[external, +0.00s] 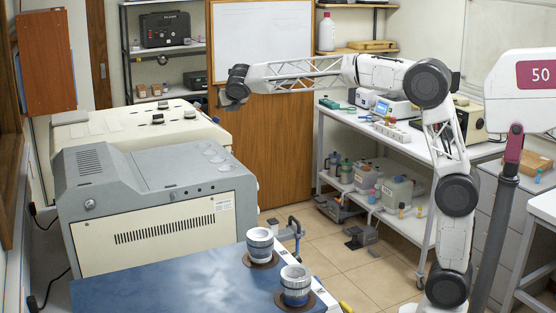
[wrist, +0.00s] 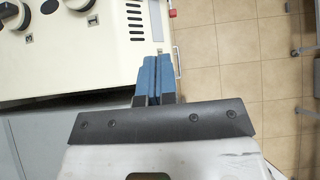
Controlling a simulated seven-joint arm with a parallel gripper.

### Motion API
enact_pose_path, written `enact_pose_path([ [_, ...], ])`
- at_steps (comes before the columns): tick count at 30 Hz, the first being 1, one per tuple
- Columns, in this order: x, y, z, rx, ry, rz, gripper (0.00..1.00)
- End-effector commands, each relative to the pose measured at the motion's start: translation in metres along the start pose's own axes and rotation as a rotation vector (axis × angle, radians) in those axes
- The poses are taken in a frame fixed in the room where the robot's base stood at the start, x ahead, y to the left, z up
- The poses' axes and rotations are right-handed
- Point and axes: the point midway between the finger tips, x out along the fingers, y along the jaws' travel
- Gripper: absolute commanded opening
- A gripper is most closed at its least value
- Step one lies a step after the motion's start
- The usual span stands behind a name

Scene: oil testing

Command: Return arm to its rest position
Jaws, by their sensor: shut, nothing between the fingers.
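My gripper (external: 231,103) is at the end of my outstretched white arm in the external view, high above the gap near the machines and in front of the wooden door. In the wrist view its blue fingers (wrist: 153,80) are together with nothing between them. Below it in the wrist view are the edge of a cream machine (wrist: 112,62) with dark knobs and the tiled floor (wrist: 235,70). My gripper is apart from everything around it.
A grey machine (external: 150,190) stands at left, with the cream machine (external: 95,127) behind it. Two metal cups (external: 260,240) (external: 296,280) sit by a blue surface (external: 170,285) in front. A white bench (external: 420,153) with instruments is at right.

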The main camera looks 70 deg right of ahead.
Motion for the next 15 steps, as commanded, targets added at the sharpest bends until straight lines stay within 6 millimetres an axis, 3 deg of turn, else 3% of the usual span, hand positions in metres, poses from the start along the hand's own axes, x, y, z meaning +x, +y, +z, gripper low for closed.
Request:
enact_pose_path([
  [8, -0.007, -0.004, -0.007, 0.041, 0.01, 0.003, 0.0],
  [15, -0.034, -0.021, -0.044, 0.231, 0.062, 0.009, 0.0],
])
